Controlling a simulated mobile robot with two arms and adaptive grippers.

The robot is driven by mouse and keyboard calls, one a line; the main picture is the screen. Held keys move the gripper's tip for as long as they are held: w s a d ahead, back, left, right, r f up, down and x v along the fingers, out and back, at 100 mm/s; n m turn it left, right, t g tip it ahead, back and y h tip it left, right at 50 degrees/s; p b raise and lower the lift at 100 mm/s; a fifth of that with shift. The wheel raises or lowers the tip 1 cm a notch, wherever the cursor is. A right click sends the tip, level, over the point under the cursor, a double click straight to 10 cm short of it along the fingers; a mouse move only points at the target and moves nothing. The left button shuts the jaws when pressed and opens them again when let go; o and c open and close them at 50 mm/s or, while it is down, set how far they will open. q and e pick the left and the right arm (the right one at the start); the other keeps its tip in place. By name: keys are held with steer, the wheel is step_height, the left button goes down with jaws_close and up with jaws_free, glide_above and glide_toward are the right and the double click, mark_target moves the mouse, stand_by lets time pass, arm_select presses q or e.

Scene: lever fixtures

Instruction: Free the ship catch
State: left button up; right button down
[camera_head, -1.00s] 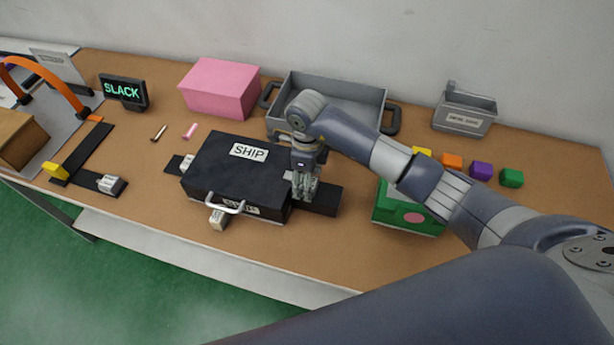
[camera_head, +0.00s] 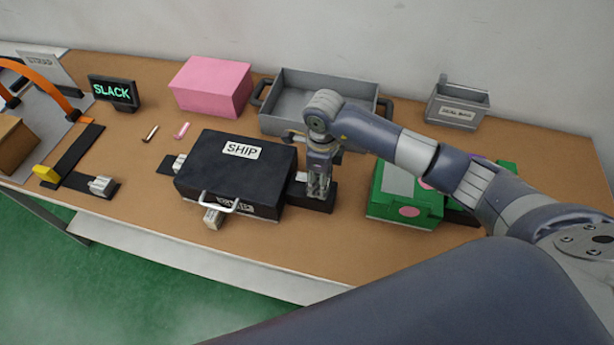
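The black case labelled SHIP (camera_head: 235,175) lies closed on the table, with a pale handle (camera_head: 217,202) on its front. Pale catch blocks show at its left side (camera_head: 179,163) and at its front (camera_head: 212,218). A small pale piece (camera_head: 301,177) shows at its right side, partly hidden by my gripper. My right gripper (camera_head: 318,192) points down just right of the case, over a dark strip (camera_head: 325,204). Its fingers look close together, but the gap and any contact are too small to tell. My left gripper is out of view.
A grey tray (camera_head: 285,102) and a pink box (camera_head: 211,87) stand behind. A green case (camera_head: 402,204) sits to the right, partly under my arm. A SLACK sign (camera_head: 113,91), a strip with a yellow block (camera_head: 46,174) and a grey bin (camera_head: 457,108) are around.

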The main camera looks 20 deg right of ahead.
steer(key=shift+s+d, duration=0.1)
steer(key=shift+d, duration=0.1)
steer(key=c, duration=0.9)
jaws_free()
steer(key=shift+s+d, duration=0.1)
steer(key=shift+d, duration=0.05)
steer(key=shift+r, duration=0.3)
step_height(320, 180, up, 11)
steer(key=shift+r, duration=0.2)
steer(key=shift+f, duration=0.1)
